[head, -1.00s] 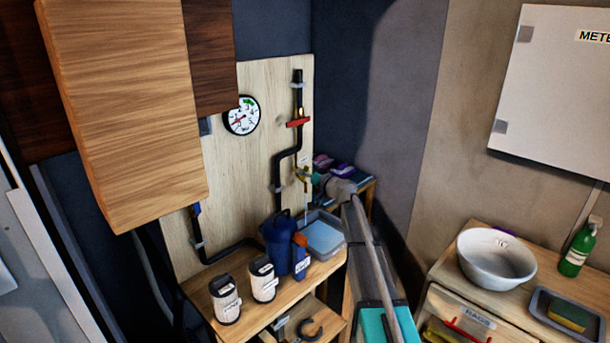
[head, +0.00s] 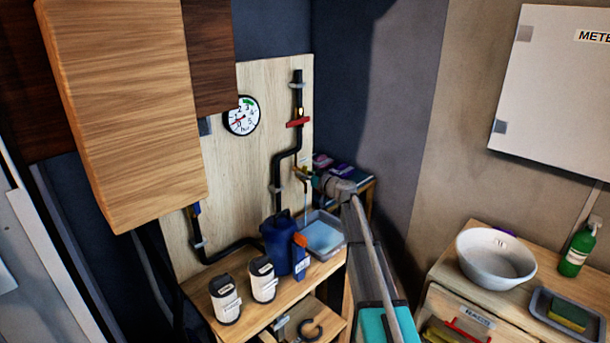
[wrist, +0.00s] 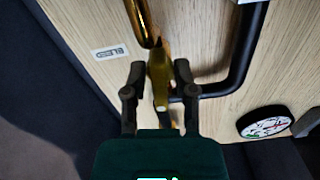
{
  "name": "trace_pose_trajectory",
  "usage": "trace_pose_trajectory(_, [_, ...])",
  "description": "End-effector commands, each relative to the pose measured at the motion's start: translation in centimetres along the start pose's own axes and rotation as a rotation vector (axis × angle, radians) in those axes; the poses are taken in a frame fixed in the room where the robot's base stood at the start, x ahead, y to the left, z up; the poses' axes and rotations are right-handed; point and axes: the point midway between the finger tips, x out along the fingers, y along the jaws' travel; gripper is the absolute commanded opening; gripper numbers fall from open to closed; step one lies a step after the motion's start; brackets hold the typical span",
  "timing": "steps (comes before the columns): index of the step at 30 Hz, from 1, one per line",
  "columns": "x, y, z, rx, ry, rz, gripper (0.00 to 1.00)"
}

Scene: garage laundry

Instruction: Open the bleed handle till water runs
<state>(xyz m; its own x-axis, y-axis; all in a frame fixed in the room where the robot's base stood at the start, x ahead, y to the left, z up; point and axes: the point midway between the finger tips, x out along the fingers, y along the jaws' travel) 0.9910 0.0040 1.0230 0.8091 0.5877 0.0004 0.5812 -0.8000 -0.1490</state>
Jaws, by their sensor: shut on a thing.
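The bleed handle (wrist: 159,72) is a small brass-yellow lever between my fingers in the wrist view, beside a label reading BLEED (wrist: 110,52). My gripper (wrist: 157,88) is shut on it. In the head view my gripper (head: 316,180) reaches the brass bleed valve (head: 302,172) from the right and partly hides it. A thin pale line below the valve looks like water, but is too faint to be sure. A grey tray (head: 341,240) with a pale blue inside stands below the valve. The round gauge (head: 241,116) hangs on the board, its red needle pointing low on the left.
A red-handled valve (head: 298,123) is on the black pipe above. A wooden cabinet (head: 120,110) overhangs at left. A white bowl (head: 496,258) stands at right.

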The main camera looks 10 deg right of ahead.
Motion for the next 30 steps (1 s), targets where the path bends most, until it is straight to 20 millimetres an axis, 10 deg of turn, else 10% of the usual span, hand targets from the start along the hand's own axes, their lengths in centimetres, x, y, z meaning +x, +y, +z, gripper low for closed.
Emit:
trace_pose_trajectory(18, [0.06,0.16,-0.01,-0.081,0.0,0.003,0.0])
trace_pose_trajectory(19, [0.06,0.16,-0.01,-0.081,0.0,0.002,0.38])
trace_pose_trajectory(21, [0.06,0.15,-0.01,-0.081,0.0,0.002,0.51])
trace_pose_trajectory(30, [0.03,0.07,-0.01,-0.08,0.0,0.001,0.51])
